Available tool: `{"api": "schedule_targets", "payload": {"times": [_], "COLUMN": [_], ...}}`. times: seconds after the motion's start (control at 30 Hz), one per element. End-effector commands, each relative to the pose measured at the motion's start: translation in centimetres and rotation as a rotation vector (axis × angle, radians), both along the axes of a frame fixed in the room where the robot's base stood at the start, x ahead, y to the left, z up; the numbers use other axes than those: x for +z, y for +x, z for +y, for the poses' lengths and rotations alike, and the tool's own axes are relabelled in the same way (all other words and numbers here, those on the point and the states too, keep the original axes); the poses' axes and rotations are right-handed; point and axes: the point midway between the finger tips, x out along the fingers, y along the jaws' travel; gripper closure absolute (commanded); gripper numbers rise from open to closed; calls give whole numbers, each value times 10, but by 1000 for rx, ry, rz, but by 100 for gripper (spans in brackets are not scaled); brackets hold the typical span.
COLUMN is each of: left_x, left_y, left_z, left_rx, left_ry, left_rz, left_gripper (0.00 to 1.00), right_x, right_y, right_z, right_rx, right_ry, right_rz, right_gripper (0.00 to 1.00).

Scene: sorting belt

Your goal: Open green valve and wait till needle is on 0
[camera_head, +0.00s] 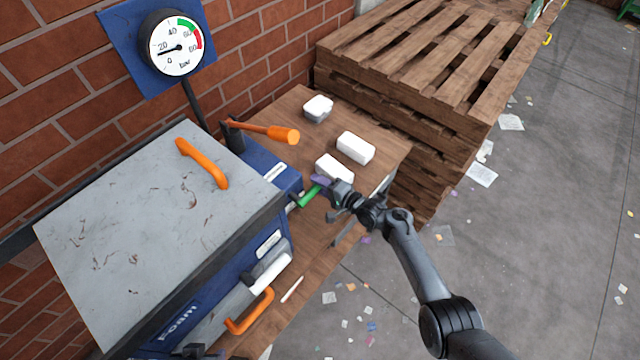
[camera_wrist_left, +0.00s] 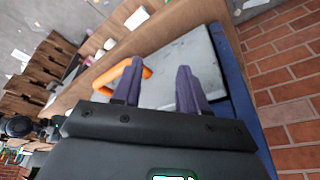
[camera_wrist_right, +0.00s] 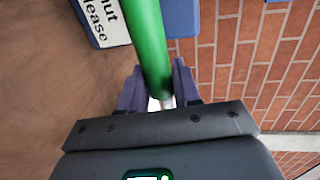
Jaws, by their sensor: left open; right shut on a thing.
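The green valve lever (camera_head: 309,196) sits at the right side of the blue machine. My right gripper (camera_head: 325,186) is shut on the lever, and the right wrist view shows the green lever (camera_wrist_right: 150,45) between the purple fingers. The round pressure gauge (camera_head: 174,43) hangs on a blue plate on the brick wall. Its needle points left and slightly down, between 0 and 20. My left gripper (camera_wrist_left: 160,68) is open and empty, with the machine's grey lid and an orange handle (camera_wrist_left: 122,78) beyond it in the left wrist view.
The machine's grey lid (camera_head: 150,230) is closed, with an orange handle on top. An orange lever (camera_head: 265,131) stands behind the valve. Several white blocks (camera_head: 356,147) lie on the wooden table. Stacked pallets (camera_head: 430,60) stand behind; the littered floor to the right is open.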

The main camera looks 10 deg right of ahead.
Motion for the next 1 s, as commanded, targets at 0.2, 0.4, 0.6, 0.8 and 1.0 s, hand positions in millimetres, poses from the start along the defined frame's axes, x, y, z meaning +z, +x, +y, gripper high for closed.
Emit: {"api": "schedule_targets", "payload": {"times": [0.2,0.4,0.6,0.8,1.0], "left_x": [0,0,0,8,24], "left_y": [0,0,0,0,0], "left_z": [2,3,3,2,1], "left_rx": [-4,-9,-8,-6,-1], "left_ry": [7,12,13,10,2], "left_rz": [0,0,0,1,0], "left_gripper": [57,57,57,57,57], "right_x": [-2,-2,-1,3,9], "right_y": [-1,-1,-1,-10,-34], "right_z": [0,0,0,-8,-27], "right_rx": [-1,-1,-1,-2,-2], "right_ry": [1,0,0,-1,-1], "right_rz": [6,4,3,3,5], "right_gripper": [100,49,49,49,49]}}
